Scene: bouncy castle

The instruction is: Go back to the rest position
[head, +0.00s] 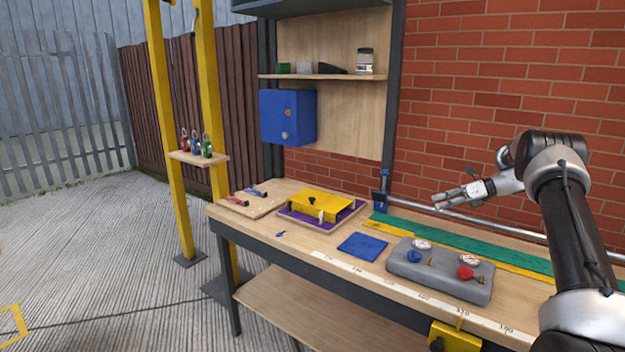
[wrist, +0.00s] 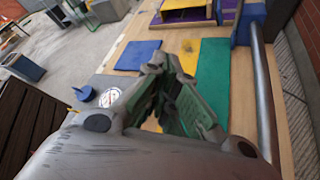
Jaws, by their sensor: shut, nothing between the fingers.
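My gripper (head: 448,200) is on the right in the head view, held above the back part of the workbench (head: 262,240). Its fingers point left in that view. In the wrist view the fingertips (wrist: 163,62) meet, and nothing is held between them. The gripper is apart from the bench top and the things on it. Below it lie a green strip (head: 470,243) and a yellow strip (head: 400,228).
A grey panel (head: 440,285) with gauges and blue and red knobs sits on the bench. A blue mat (head: 362,246) and a yellow box (head: 318,204) on a purple-lined tray lie left. A metal rail (head: 415,205) runs along the brick wall (head: 520,90).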

